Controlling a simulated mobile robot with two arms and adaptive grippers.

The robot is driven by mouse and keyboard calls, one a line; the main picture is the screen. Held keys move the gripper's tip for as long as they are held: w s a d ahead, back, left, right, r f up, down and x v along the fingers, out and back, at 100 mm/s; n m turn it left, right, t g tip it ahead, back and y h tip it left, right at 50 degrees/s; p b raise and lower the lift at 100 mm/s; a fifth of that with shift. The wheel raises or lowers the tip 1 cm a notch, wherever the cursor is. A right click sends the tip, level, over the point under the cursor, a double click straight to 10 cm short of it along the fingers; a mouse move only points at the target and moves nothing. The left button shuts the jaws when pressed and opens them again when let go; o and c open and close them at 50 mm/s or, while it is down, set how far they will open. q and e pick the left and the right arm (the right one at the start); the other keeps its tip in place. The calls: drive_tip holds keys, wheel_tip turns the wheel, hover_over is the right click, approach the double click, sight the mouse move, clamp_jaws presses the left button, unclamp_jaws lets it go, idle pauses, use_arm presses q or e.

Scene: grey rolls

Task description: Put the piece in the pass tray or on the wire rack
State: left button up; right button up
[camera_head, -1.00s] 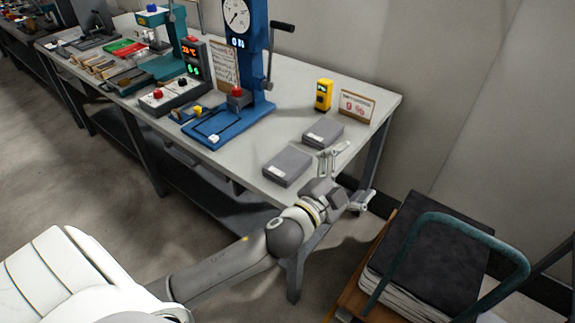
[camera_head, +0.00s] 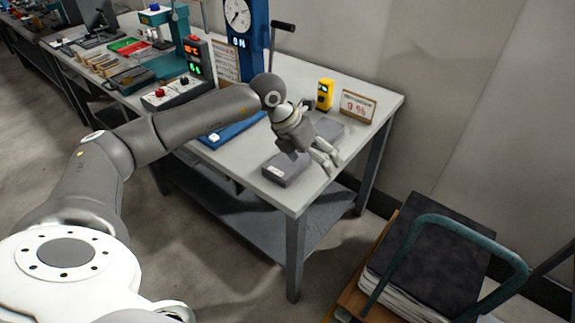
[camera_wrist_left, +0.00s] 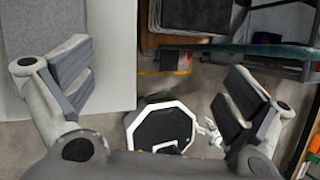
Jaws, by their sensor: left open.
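My left gripper (camera_head: 328,160) is open and empty, above the right end of the workbench by the front grey block. Its two spread fingers also show in the left wrist view (camera_wrist_left: 160,85), with nothing between them. The front grey block (camera_head: 286,169) has a small white label and lies flat near the bench's front edge. A second grey block (camera_head: 326,131) lies behind it, partly hidden by my gripper. I cannot make out which thing is the piece, the pass tray or the wire rack. My right gripper is not in view.
A blue press (camera_head: 246,40) with a dial stands behind my arm. A yellow device (camera_head: 325,95) and a small sign (camera_head: 358,105) stand at the back right. A cart with a green handle (camera_head: 470,229) and a dark slab (camera_head: 425,255) stands right of the bench (camera_head: 375,127).

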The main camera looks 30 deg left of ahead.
use_arm(q)
drive_tip(key=a+r+n+y, duration=0.15)
drive_tip(key=a+y, duration=0.25)
drive_tip(key=a, duration=0.6)
hover_over(287, 162)
drive_tip(key=s, duration=0.2)
drive_tip(key=shift+g, duration=0.4)
wheel_tip(287, 162, down, 5)
drive_tip(key=shift+s+d+f+p, duration=0.1)
drive_tip(key=shift+s+d+p, duration=0.05)
drive_tip(key=shift+p, duration=0.25)
drive_tip(key=shift+w+a+p+x, duration=0.15)
drive_tip(key=shift+p+x, duration=0.15)
drive_tip(key=shift+x, duration=1)
drive_tip(key=shift+w+a+p+x, duration=0.15)
drive_tip(key=shift+p+x, duration=0.15)
drive_tip(key=shift+x, duration=0.95)
drive_tip(key=shift+c, duration=0.4)
drive_tip(key=c, duration=1.2)
drive_tip(key=shift+o, duration=0.2)
drive_tip(key=shift+r, duration=0.25)
